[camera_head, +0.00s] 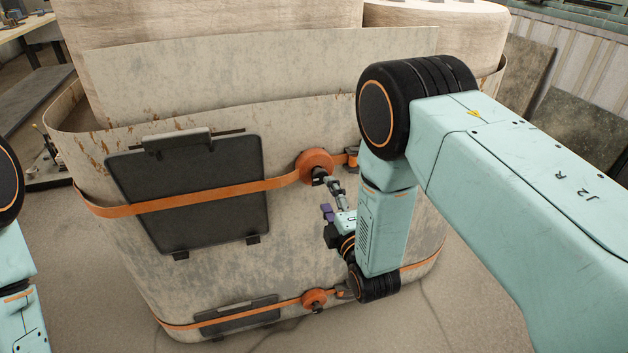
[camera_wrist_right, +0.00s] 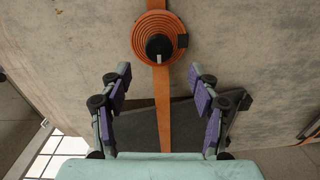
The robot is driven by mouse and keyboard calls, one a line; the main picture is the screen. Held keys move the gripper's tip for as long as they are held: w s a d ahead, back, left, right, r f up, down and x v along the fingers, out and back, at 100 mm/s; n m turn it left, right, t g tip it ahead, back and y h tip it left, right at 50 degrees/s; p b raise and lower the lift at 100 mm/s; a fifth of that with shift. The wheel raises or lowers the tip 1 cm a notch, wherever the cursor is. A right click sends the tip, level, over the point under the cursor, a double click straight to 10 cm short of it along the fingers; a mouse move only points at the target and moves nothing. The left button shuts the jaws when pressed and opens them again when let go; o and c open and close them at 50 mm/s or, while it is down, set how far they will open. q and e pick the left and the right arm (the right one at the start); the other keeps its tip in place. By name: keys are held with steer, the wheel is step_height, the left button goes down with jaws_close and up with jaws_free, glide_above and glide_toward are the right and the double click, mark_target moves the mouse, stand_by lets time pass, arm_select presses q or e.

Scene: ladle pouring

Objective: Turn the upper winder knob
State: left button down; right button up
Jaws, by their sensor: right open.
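The upper winder is an orange spiral disc (camera_head: 316,161) on an orange strap around a large grey, worn shell. In the right wrist view the winder (camera_wrist_right: 144,33) is at the top centre, and the black knob (camera_wrist_right: 158,47) has a pale mark. My right gripper (camera_head: 330,198) is open and empty, just below and right of the knob. In the right wrist view its purple-padded fingers (camera_wrist_right: 159,75) are spread wide, with the knob beyond the tips, roughly centred between them. My left gripper is out of view.
A lower orange winder (camera_head: 314,299) sits on a second strap (camera_head: 240,317) near the shell's bottom. A dark panel (camera_head: 190,205) lies beneath the upper strap, left of the winder. Bare grey floor (camera_head: 470,320) lies around the shell.

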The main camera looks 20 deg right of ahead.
mark_target(321, 178)
steer(key=shift+n, duration=0.5)
steer(key=w+b, duration=0.1)
steer(key=w, duration=0.2)
steer(key=w+b, duration=0.1)
steer(key=w, duration=0.3)
steer(key=shift+d+f, duration=0.1)
steer(key=shift+d, duration=0.1)
steer(key=shift+w+a, duration=0.1)
steer(key=shift+w, duration=0.3)
steer(key=shift+w+r, duration=0.15)
steer(key=shift+r, duration=0.05)
steer(key=shift+w+f, duration=0.1)
steer(key=shift+c, duration=0.5)
steer(key=c, duration=1.1)
